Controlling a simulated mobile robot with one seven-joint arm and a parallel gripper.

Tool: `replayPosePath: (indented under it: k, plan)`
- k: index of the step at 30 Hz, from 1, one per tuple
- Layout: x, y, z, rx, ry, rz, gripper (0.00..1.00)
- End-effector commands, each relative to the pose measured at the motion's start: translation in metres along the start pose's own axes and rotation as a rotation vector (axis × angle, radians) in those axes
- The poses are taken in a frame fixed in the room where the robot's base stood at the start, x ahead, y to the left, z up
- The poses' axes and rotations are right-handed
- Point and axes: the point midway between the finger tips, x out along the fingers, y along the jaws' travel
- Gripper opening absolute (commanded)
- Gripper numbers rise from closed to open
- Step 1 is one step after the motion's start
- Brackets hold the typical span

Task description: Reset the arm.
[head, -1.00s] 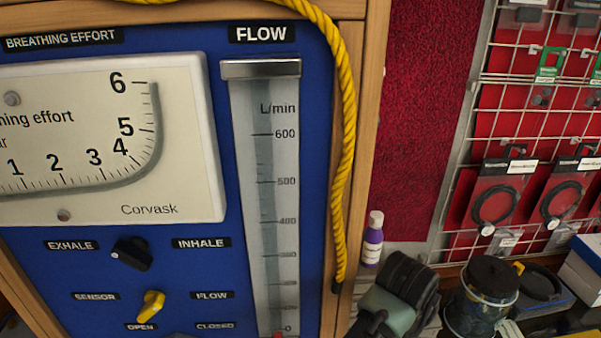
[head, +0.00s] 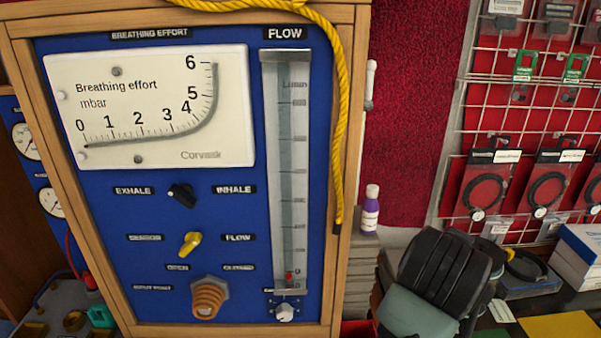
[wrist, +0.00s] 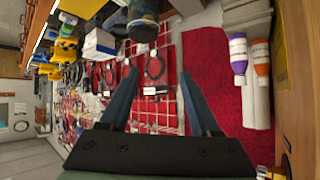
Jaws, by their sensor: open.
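My gripper (wrist: 158,88) shows in the wrist view with its two blue-grey fingers well apart and nothing between them. Behind the fingers, some way off, are the wire rack and the red backing, which appear turned sideways. In the head view a black and grey-green part of my arm (head: 440,275) stands at the lower right, in front of the bench and to the right of the test panel. The fingers cannot be made out in the head view.
The blue test panel (head: 225,240) in its wooden frame fills the left, with a yellow rope (head: 342,120) hanging along it. A purple bottle (head: 370,213) stands between panel and arm. The wire rack (head: 470,138) holds packaged hoses. White boxes (head: 583,252) lie at right.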

Motion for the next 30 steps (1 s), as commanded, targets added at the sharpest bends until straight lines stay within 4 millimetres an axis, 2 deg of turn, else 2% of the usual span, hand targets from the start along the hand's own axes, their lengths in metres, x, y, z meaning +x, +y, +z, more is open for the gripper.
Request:
replayPosePath:
  k: [1,3,5,6,8,9,11,12,15,18,21,23,30]
  plan:
    - [-0.02,-0.007,-0.03,-0.014,0.138,-0.033,0.64]
    - [-0.054,-0.024,-0.067,-0.035,0.325,-0.095,0.64]
    - [-0.088,-0.039,-0.094,-0.051,0.479,-0.155,0.64]
    - [-0.114,-0.05,-0.108,-0.06,0.577,-0.2,0.64]
    - [-0.155,-0.066,-0.123,-0.071,0.716,-0.271,0.64]
    - [-0.183,-0.076,-0.131,-0.074,0.806,-0.321,0.64]
    - [-0.226,-0.089,-0.137,-0.078,0.93,-0.399,0.64]
    - [-0.253,-0.096,-0.138,-0.077,1.006,-0.451,0.64]
    - [-0.314,-0.108,-0.134,-0.068,1.16,-0.572,0.64]
    - [-0.358,-0.113,-0.126,-0.052,1.265,-0.666,0.64]
    - [-0.384,-0.114,-0.12,-0.04,1.323,-0.724,0.64]
    - [-0.392,-0.114,-0.118,-0.035,1.341,-0.741,0.64]
    - [-0.394,-0.114,-0.118,-0.034,1.345,-0.744,0.64]
